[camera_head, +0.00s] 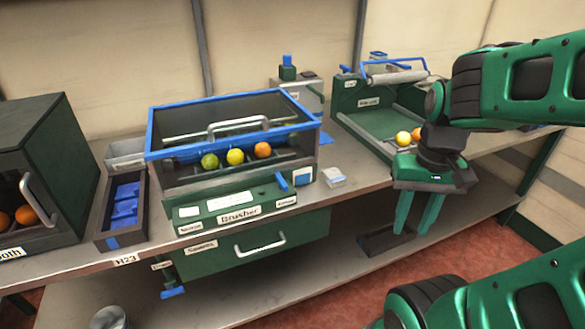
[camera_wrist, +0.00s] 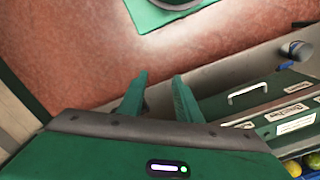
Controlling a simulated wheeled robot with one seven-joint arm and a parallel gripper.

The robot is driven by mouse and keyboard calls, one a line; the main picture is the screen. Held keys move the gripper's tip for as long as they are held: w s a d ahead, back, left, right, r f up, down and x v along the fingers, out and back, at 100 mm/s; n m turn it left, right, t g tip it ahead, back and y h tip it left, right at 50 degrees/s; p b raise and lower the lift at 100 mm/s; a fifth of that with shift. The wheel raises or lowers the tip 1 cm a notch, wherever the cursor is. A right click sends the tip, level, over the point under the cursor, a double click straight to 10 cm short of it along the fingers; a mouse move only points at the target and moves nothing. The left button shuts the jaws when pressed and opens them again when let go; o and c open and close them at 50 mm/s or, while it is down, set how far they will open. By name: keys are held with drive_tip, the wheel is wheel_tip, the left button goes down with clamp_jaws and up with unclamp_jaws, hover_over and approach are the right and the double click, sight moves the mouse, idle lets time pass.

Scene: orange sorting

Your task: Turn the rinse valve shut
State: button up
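A blue handle (camera_head: 173,292) on a dark green fitting hangs below the bench front, left of the drawer. A small label (camera_head: 161,265) beside it is too small to read, so I cannot confirm that this is the rinse valve or tell its setting. My gripper (camera_head: 413,228) points down in front of the bench's right part, well right of the blue handle. Its fingers (camera_wrist: 158,95) are apart with nothing between them.
The Brusher (camera_head: 238,215) with a blue-framed lid holds several fruits. Its drawer (camera_head: 258,250) is closed. A blue-topped fitting (camera_head: 287,68) stands behind. A dark open box (camera_head: 385,240) sits on the lower shelf.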

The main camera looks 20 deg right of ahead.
drive_tip(key=shift+w+d, duration=0.15)
drive_tip(key=shift+w, duration=0.05)
drive_tip(key=n+t, duration=0.5)
drive_tip(key=n, duration=0.1)
approach(281, 180)
drive_tip(key=x, duration=0.7)
drive_tip(key=shift+x, duration=0.85)
drive_tip(key=shift+d, duration=0.1)
clamp_jaws()
